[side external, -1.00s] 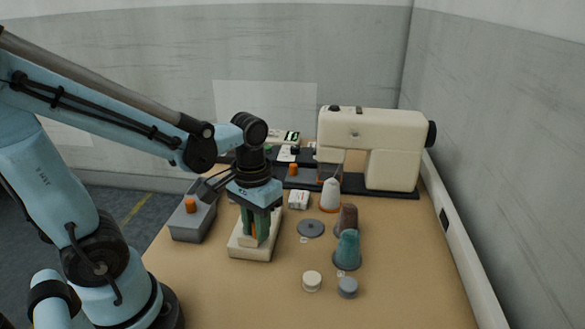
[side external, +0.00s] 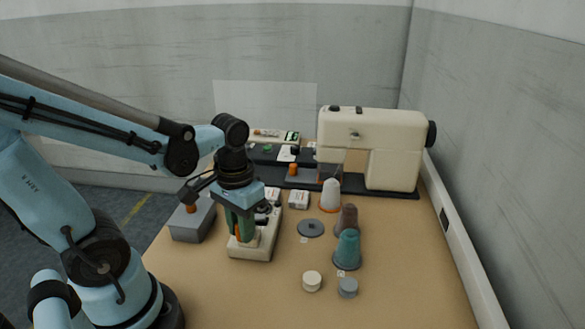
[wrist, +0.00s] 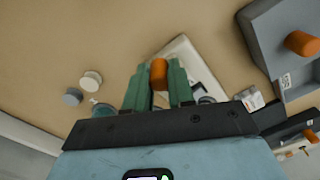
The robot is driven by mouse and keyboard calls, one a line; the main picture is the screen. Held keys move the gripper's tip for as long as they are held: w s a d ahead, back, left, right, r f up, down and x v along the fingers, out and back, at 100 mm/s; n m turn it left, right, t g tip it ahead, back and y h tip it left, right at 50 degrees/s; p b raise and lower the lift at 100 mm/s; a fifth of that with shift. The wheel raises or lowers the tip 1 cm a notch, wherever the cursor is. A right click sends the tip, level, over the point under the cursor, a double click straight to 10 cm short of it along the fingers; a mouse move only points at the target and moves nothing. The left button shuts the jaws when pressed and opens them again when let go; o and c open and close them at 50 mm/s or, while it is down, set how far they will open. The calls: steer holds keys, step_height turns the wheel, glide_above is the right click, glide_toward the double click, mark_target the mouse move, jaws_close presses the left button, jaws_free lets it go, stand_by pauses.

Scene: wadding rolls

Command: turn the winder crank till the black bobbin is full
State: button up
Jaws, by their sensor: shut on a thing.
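The winder (side external: 262,243) is a cream block on the table in the side view; its pale base also shows in the wrist view (wrist: 190,52). Its orange crank knob (wrist: 159,74) stands between the green fingers of my gripper (wrist: 158,88). In the side view my gripper (side external: 240,232) points down at the winder's left part, shut on the knob, of which a sliver of orange shows. A dark round part (side external: 264,207) on the winder may be the black bobbin. It is partly hidden, and I cannot tell how much thread is on it.
A grey box (side external: 190,226) with an orange knob stands left of the winder. A sewing machine (side external: 375,140) stands behind.

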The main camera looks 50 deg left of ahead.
steer(key=shift+s+a, duration=0.2)
steer(key=shift+a, duration=0.15)
steer(key=shift+s+a, duration=0.1)
steer(key=shift+a, duration=0.95)
steer(key=shift+w+a, duration=0.55)
steer(key=shift+a, duration=0.2)
steer(key=shift+w, duration=0.1)
